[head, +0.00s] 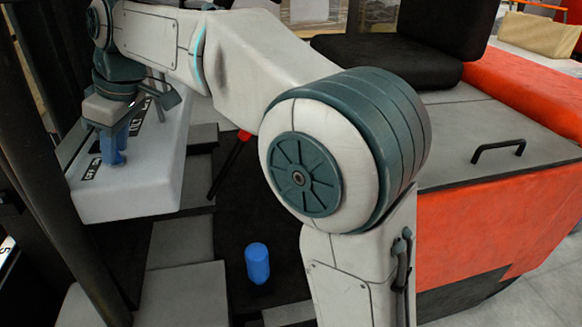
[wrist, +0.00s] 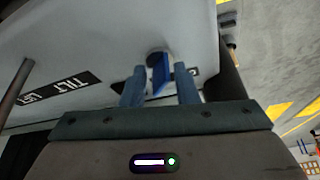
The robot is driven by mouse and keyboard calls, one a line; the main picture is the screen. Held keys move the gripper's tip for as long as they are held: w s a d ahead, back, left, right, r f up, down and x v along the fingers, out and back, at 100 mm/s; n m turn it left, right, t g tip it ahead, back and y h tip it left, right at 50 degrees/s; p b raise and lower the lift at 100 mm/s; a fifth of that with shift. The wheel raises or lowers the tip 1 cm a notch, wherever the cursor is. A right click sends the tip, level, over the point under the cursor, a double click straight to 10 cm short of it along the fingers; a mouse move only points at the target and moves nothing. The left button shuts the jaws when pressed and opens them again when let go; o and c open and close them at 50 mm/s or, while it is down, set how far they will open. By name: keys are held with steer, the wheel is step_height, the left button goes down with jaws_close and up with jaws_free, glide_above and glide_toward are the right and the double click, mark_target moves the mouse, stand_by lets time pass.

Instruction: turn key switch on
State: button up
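A blue key (wrist: 160,76) with a dark round base (wrist: 156,58) sits on the light grey console in the wrist view. My gripper (wrist: 160,84) has one finger on each side of the key, and narrow gaps seem to show between the key and the fingers. I cannot tell whether either finger touches it. In the head view my gripper (head: 116,150) points down at the grey console (head: 140,200) at the left. The key cannot be told apart from the bluish fingers there.
The console has black labels reading TILT and LIFT (wrist: 68,88). A thin dark rod (wrist: 15,92) rises at the left of the wrist view. A black lever with a red end (head: 230,165) and an upright blue cylinder (head: 257,262) stand right of the console. A black seat (head: 390,60) is behind.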

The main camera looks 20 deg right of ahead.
steer(key=n, duration=0.1)
steer(key=n+g, duration=0.1)
steer(key=n, duration=0.1)
steer(key=shift+w+f+b, duration=0.1)
steer(key=shift+w+b, duration=0.1)
steer(key=shift+b, duration=0.2)
steer(key=w+p+v, duration=0.1)
steer(key=p+v, duration=0.4)
steer(key=v, duration=1)
steer(key=s+d+f+m+h+p, duration=0.1)
steer(key=s+d+f+m+p, duration=0.2)
steer(key=d, duration=0.4)
steer(key=s+d+f+m+t+h+p, duration=0.1)
steer(key=s+d+f+m+p, duration=0.3)
steer(key=s+d+f+m, duration=0.2)
steer(key=s+d+f+m+t+h+p, duration=0.1)
steer(key=s+d+f+m+h+p, duration=0.1)
steer(key=s+d+m, duration=0.4)
step_height(320, 180, down, 3)
steer(key=d+p, duration=0.1)
steer(key=d, duration=0.2)
steer(key=shift+s+p, duration=0.3)
steer(key=shift+p, duration=0.1)
steer(key=shift+r, duration=0.1)
